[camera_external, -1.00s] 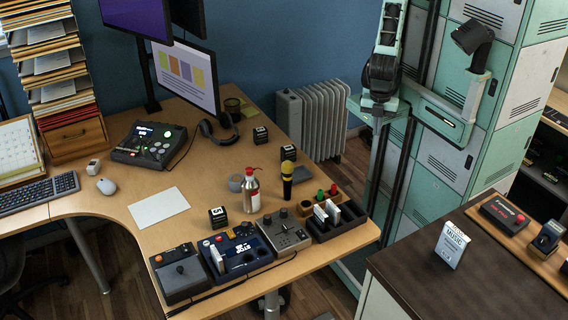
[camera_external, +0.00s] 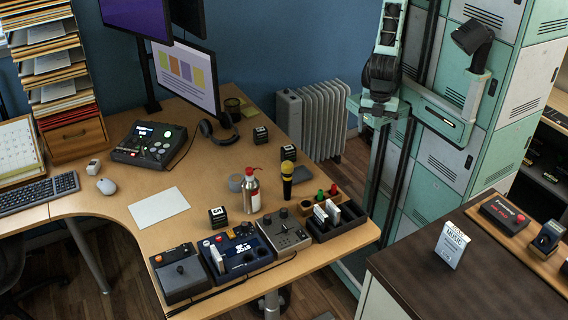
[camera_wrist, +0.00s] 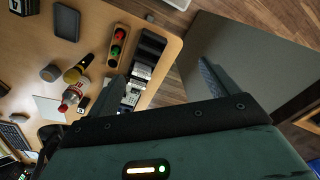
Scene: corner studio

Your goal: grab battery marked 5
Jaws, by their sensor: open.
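Several small black cubes with white markings stand on the wooden desk (camera_external: 118,206). One cube (camera_external: 217,217) is near the front, left of the red-topped bottle (camera_external: 251,190). A second cube (camera_external: 288,153) is behind the yellow-topped microphone (camera_external: 287,178), and a third (camera_external: 260,134) is farther back. The markings are too small to read surely, so I cannot tell which says 5. In the wrist view, a dark cube (camera_wrist: 25,6) is at the top left corner. My gripper (camera_wrist: 166,64) is open and empty, above the desk's edge, apart from the cubes.
A black slotted tray (camera_external: 338,222) with white cartridges and a button block (camera_external: 325,196) are at the desk's right end. Consoles (camera_external: 236,252) line the front edge. A radiator (camera_external: 313,120) stands behind. A dark-topped counter (camera_external: 480,275) is at right.

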